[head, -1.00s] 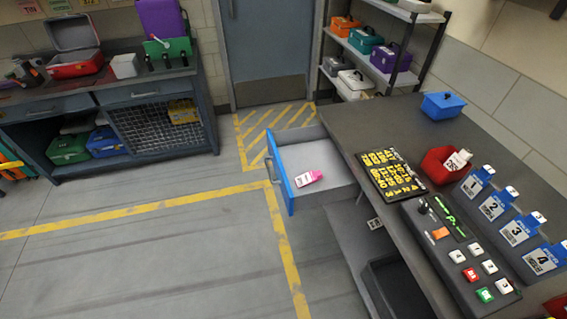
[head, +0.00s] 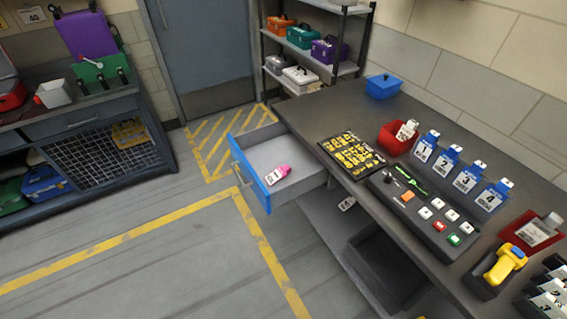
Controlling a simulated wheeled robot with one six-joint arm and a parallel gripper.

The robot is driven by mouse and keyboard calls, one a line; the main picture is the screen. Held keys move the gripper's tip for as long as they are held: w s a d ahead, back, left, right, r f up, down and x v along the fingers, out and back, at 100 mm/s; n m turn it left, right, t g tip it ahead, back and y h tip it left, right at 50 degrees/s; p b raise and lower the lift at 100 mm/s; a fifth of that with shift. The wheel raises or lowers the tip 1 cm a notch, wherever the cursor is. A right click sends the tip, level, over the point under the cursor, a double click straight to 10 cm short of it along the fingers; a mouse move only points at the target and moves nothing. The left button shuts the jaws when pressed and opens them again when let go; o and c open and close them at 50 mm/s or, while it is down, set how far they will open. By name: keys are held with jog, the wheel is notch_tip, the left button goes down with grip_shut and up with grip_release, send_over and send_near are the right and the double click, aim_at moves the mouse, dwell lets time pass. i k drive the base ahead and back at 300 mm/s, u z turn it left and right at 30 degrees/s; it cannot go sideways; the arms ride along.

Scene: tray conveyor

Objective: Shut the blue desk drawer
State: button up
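The blue desk drawer (head: 249,176) is pulled out from the left side of the dark desk (head: 322,110). Its blue front has a grey handle (head: 238,173) and faces left. A pink bottle-like item with a white label (head: 278,175) lies inside the drawer near the front. My gripper does not show in the head view.
On the desk stand a yellow-and-black board (head: 352,155), a button panel (head: 425,208), a red bin (head: 396,138), numbered blue holders (head: 467,178) and a blue box (head: 382,87). A workbench (head: 90,120) stands at left. The floor (head: 150,245) before the drawer is clear.

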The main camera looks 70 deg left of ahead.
aim_at(257, 152)
jog(key=z, duration=1.05)
jog(key=i, duration=0.65)
jog(key=u, duration=4.35)
jog(key=i, duration=0.5)
jog(key=z, duration=0.25)
jog(key=k, duration=0.35)
jog(key=u, duration=1.4)
jog(key=i, duration=1.15)
jog(key=z, duration=0.3)
